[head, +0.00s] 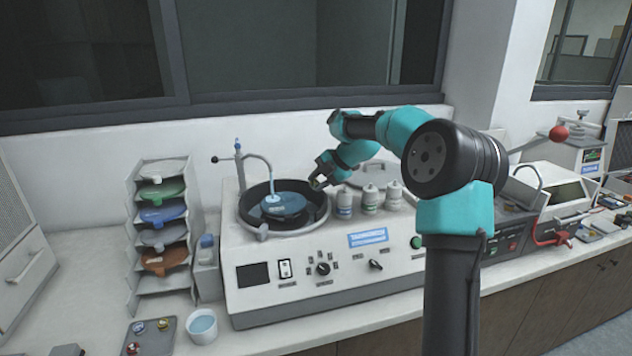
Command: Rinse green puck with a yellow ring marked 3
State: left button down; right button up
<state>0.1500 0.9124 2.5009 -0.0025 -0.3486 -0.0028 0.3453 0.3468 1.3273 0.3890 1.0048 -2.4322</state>
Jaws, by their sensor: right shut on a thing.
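My right gripper (316,184) reaches in over the right rim of the polishing machine's round bowl (322,212). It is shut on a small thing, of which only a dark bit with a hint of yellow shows. The ring's number and most of the green are too small or hidden to tell. A white cup of bluish water (202,324) stands at the front left of the machine. A grey tray (147,350) beside it holds several small coloured pucks. My left gripper is not in view.
A curved spout (262,160) stands over the blue disc (290,206) in the bowl. Several capped bottles (369,198) stand right of the bowl, close to my gripper.

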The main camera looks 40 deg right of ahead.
jog(key=shift+w+a+f, duration=0.55)
jog(key=shift+w+a, duration=0.8)
jog(key=shift+w, duration=0.35)
jog(key=shift+w+a+f, duration=0.55)
jog(key=shift+w+a, duration=0.8)
jog(key=shift+w, duration=0.35)
jog(key=shift+w+a+f, duration=0.55)
jog(key=shift+w+a, duration=0.8)
jog(key=shift+w, duration=0.35)
jog(key=shift+s+d+r, duration=0.15)
jog(key=shift+s+r, duration=0.05)
jog(key=shift+s, duration=0.95)
jog(key=shift+s+d+r, duration=0.2)
jog(key=shift+s, duration=0.95)
jog(key=shift+s+d+r, duration=0.15)
jog(key=shift+s+r, duration=0.05)
jog(key=shift+s, duration=0.95)
jog(key=shift+s+d+r, duration=0.1)
jog(key=shift+s+r, duration=0.4)
jog(key=shift+r, duration=0.35)
jog(key=shift+s+d+r, duration=0.1)
jog(key=shift+s+r, duration=0.4)
jog(key=shift+r, duration=0.35)
jog(key=shift+s+d+r, duration=0.1)
jog(key=shift+s+r, duration=0.4)
jog(key=shift+r, duration=0.35)
jog(key=shift+a, duration=0.1)
